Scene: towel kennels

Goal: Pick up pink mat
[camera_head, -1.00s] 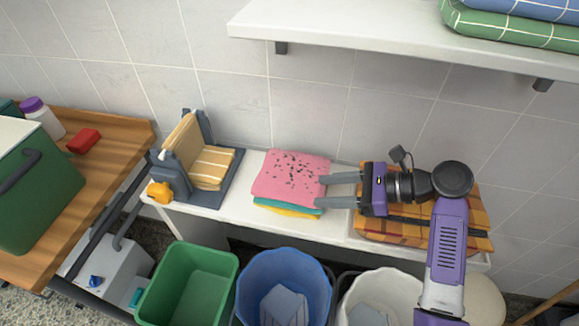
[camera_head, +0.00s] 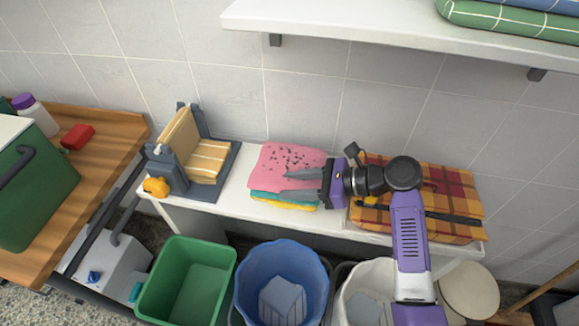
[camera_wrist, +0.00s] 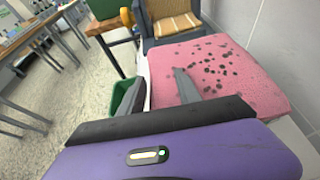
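The pink mat (camera_head: 290,158) with dark specks lies flat on top of a small stack on the white bench, above a teal mat (camera_head: 270,197) and a yellow one (camera_head: 290,205). My gripper (camera_head: 284,181) reaches in from the right, its fingers at the front right part of the pink mat. In the wrist view, the gripper (camera_wrist: 158,78) has its fingers apart. One finger is over the pink mat (camera_wrist: 225,75) and the other is beside its front edge. I cannot tell whether either finger touches it.
A grey holder (camera_head: 172,170) with striped tan towels stands left of the stack. An orange plaid cushion (camera_head: 455,190) lies to the right, under my arm. Green (camera_head: 175,285), blue (camera_head: 250,275) and white bins stand in front. A shelf (camera_head: 400,42) overhangs the bench.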

